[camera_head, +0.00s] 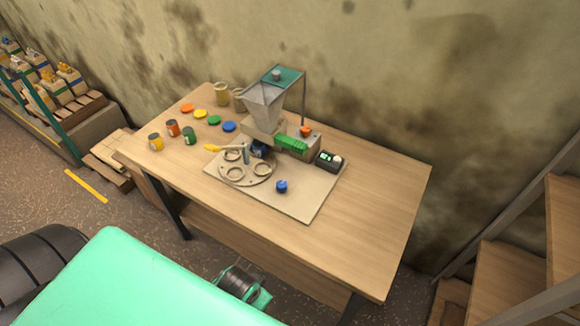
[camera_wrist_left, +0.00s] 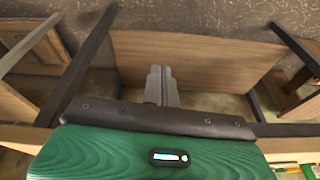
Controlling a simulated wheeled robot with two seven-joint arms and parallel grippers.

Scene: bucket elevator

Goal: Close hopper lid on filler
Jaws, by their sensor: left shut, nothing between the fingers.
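The filler (camera_head: 292,140) stands on a pale board on the wooden table in the head view. Its grey funnel hopper (camera_head: 263,102) is at the top. A wooden panel is behind the fingers. The left gripper cannot be made out in the head view, and my right gripper is in neither view.
The table (camera_head: 380,210) has bare room to the right. Coloured discs (camera_head: 214,120), small cans (camera_head: 189,135) and jars (camera_head: 221,94) stand at its left. Wooden steps (camera_head: 500,270) stand at the right.

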